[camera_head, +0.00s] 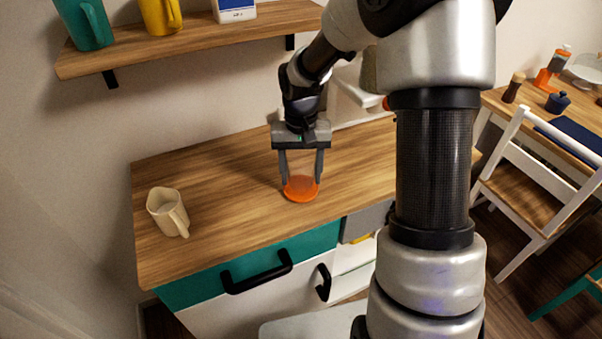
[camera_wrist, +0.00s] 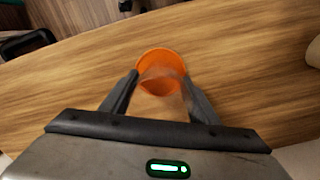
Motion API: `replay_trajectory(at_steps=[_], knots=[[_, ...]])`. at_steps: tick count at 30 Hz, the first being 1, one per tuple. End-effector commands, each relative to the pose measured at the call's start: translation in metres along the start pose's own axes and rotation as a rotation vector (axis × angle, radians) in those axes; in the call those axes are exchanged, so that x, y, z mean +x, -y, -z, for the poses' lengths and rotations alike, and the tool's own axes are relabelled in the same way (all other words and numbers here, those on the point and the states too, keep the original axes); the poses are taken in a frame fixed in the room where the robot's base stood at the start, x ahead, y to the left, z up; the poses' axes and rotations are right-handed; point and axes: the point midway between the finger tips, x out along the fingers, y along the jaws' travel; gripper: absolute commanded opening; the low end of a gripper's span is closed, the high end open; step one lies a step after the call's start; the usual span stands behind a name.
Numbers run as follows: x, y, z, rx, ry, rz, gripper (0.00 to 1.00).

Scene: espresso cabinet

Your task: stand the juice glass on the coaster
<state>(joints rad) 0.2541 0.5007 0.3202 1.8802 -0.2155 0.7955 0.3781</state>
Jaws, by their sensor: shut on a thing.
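My gripper (camera_head: 301,180) points down over the wooden cabinet top, its fingers on either side of a clear juice glass (camera_head: 301,165). The glass is upright, see-through and hard to make out. A round orange coaster (camera_head: 301,194) lies directly below it. In the wrist view, my gripper (camera_wrist: 160,90) has the glass (camera_wrist: 166,76) between its fingers, and the orange coaster (camera_wrist: 158,52) shows around and through it. I cannot tell whether the glass base touches the coaster or hangs just above it.
A cream mug (camera_head: 167,212) stands to the left on the cabinet top (camera_head: 235,190). A wall shelf (camera_head: 180,46) with a teal mug (camera_head: 88,24) and a yellow mug (camera_head: 160,14) is above. The wood between mug and coaster is clear.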

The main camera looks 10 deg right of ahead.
Motion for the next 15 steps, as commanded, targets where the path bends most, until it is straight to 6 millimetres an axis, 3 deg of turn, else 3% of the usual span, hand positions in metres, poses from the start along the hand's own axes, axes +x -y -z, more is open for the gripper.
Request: replay_trajectory(at_steps=[8, 9, 12, 15], knots=[[0.0029, 0.0005, 0.0005, -0.001, -0.002, 0.001, 0.27], [0.0019, 0.0005, 0.0003, -0.001, -0.001, 0.001, 0.60], [0.0017, 0.0004, 0.0003, -0.001, -0.001, 0.001, 0.74], [0.0016, 0.0004, 0.0003, -0.001, -0.001, 0.001, 0.74]])
